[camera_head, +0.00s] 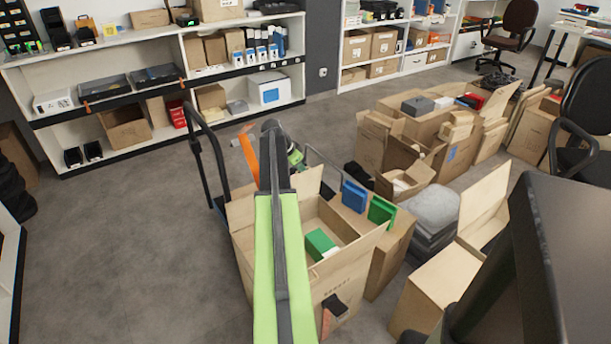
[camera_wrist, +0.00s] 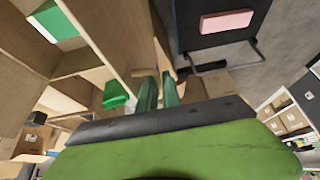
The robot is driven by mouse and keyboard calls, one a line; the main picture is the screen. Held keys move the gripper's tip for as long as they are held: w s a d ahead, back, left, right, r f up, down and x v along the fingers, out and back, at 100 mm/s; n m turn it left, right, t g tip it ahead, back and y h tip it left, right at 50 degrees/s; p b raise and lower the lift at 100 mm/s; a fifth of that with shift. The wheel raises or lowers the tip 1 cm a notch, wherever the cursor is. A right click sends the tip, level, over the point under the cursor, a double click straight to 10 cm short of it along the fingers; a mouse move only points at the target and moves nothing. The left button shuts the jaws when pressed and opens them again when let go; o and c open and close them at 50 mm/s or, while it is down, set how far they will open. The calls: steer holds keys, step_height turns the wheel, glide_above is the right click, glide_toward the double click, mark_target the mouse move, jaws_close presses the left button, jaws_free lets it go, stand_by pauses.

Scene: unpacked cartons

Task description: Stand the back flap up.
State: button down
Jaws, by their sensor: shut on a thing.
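The open carton (camera_head: 345,283) stands in front of me, with a green box (camera_head: 320,244) and a white item inside. Its back flap (camera_head: 308,182) rises at a tilt from the far side, partly hidden by my arm. My gripper (camera_head: 296,158) is at the far end of my arm, beyond the opening by this flap. In the wrist view my gripper's two green fingers (camera_wrist: 159,92) are close together at a cardboard panel, the back flap (camera_wrist: 140,38), and shut on it. The exact contact is hard to see. The green box (camera_wrist: 55,24) also shows there.
A dark cart handle (camera_head: 207,160) stands behind the carton at left. A blue box (camera_head: 354,196) and a green one (camera_head: 381,211) are close on the right. More cartons (camera_head: 432,125) crowd the right. Grey floor (camera_head: 120,240) is clear on the left.

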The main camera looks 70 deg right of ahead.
steer(key=c, duration=1.6)
jaws_free()
steer(key=shift+d, duration=0.1)
step_height(320, 180, up, 8)
steer(key=p, duration=0.8)
steer(key=shift+r, duration=0.15)
